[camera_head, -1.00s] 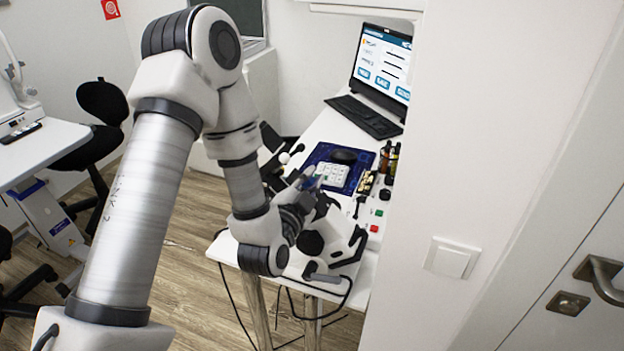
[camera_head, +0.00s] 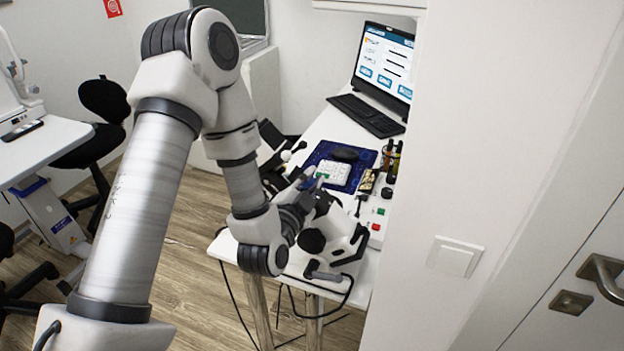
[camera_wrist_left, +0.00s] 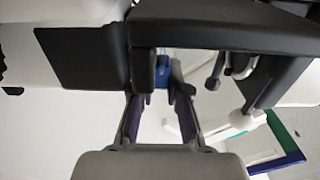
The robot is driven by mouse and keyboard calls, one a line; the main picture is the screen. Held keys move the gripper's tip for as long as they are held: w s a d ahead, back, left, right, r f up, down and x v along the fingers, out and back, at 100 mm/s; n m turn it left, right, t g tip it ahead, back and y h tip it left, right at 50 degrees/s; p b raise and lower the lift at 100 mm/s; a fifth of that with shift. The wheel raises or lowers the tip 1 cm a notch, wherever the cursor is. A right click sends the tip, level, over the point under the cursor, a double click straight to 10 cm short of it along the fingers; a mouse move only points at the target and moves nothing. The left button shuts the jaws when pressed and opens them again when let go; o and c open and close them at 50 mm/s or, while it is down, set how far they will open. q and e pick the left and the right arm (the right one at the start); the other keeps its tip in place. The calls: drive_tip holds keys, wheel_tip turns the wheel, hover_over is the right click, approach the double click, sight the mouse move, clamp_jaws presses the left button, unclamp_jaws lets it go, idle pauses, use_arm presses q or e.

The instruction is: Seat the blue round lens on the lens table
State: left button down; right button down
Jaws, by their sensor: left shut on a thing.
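My left gripper (camera_head: 303,190) reaches over the desk, among the black and white parts of an instrument (camera_head: 345,243). In the left wrist view its two fingers (camera_wrist_left: 160,92) are close together, with a small blue piece, which I take for the blue lens (camera_wrist_left: 162,72), between their tips. The lens is mostly hidden there, so its round shape and tilt cannot be made out. A black part of the instrument (camera_wrist_left: 225,25) spans the top of that view. I cannot make out the lens table clearly, nor whether the lens touches it. My right gripper is not in view.
A blue mat (camera_head: 366,158) with a mouse (camera_head: 345,154) and a white tray (camera_head: 333,172) lies beyond the gripper. Dark bottles (camera_head: 394,160) and a laptop (camera_head: 383,65) stand farther back. A white wall (camera_head: 480,150) closes off the right side.

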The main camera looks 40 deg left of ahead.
use_arm(q)
drive_tip(key=c, duration=1.2)
unclamp_jaws()
drive_tip(key=shift+o, duration=0.6)
drive_tip(key=shift+s+a, duration=0.1)
drive_tip(key=shift+a, duration=0.05)
drive_tip(key=shift+f, duration=0.1)
